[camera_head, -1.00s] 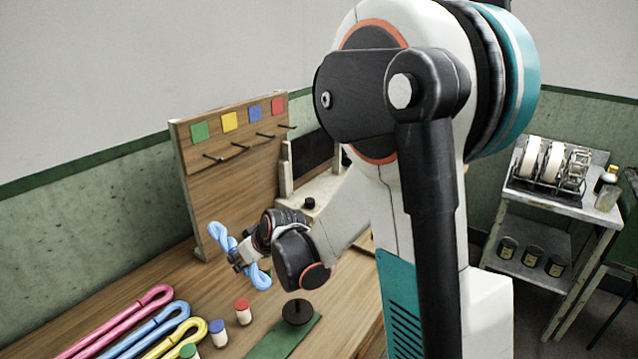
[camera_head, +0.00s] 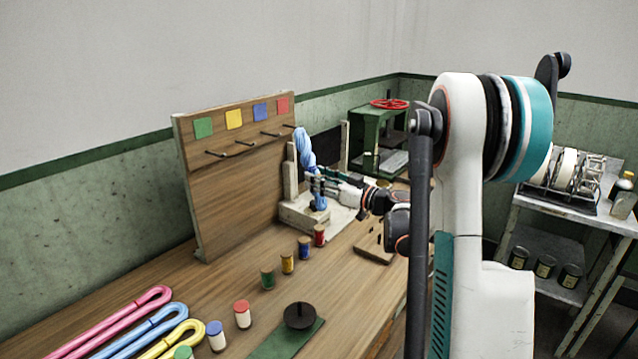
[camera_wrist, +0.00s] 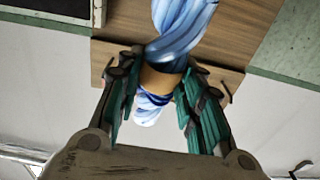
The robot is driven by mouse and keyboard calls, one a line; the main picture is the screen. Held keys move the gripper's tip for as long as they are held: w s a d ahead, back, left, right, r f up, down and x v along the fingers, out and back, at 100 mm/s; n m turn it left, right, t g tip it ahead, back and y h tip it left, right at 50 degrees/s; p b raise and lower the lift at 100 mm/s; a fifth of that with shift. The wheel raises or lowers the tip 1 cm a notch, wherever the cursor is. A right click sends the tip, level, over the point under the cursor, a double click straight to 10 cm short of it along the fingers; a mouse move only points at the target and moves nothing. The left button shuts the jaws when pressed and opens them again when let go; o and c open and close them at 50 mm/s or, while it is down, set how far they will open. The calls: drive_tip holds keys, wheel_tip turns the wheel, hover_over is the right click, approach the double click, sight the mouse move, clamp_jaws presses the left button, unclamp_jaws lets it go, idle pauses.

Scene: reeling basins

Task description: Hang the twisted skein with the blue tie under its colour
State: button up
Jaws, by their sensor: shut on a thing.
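My gripper (camera_head: 314,183) is shut on a twisted light-blue skein (camera_head: 304,150) and holds it upright, off the bench, near the right end of the wooden board (camera_head: 235,190). In the wrist view the skein (camera_wrist: 180,25) runs between the finger pads, with a darker blue band (camera_wrist: 152,98) low on it. The board has a row of pegs under green (camera_head: 202,127), yellow (camera_head: 234,118), blue (camera_head: 260,111) and red (camera_head: 283,105) squares. The skein's top is close to the peg (camera_head: 289,126) under red; I cannot tell whether they touch. The peg under blue (camera_head: 270,134) is bare.
Pink (camera_head: 115,318), blue (camera_head: 150,330) and yellow (camera_head: 178,340) skeins lie at the bench's front left. Several small spools, including a red one (camera_head: 319,236), stand along the bench. A green press (camera_head: 378,135) stands behind on the right.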

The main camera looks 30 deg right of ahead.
drive_tip(key=f+x, duration=0.2)
drive_tip(key=x, duration=0.9)
drive_tip(key=shift+w, duration=0.4)
idle(1.3)
drive_tip(key=shift+a, duration=0.2)
idle(0.4)
drive_tip(key=o, duration=1.3)
drive_tip(key=shift+c, duration=0.2)
